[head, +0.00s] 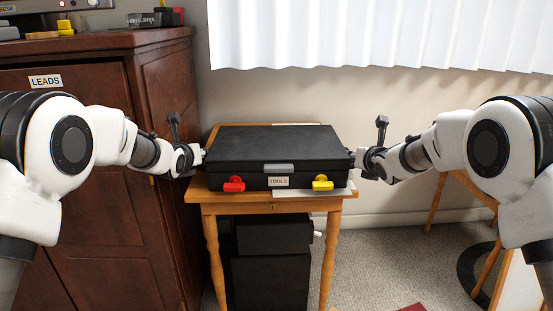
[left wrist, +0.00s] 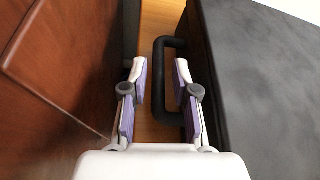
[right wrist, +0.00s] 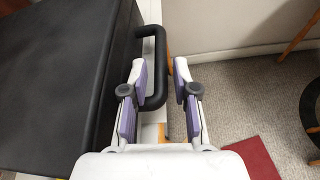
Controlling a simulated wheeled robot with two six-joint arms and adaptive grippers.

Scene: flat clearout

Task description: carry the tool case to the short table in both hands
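Neither gripper is closed on a handle. In the head view both fingertips are small beside the case.
A dark wooden cabinet (head: 80,195) labelled "LEADS" stands close to the left of the table and my left arm. Black boxes (head: 270,265) sit under the table. A wooden-legged piece (head: 437,203) stands at the right. Carpet (head: 390,250) between is mostly open, with a red patch (right wrist: 248,158).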

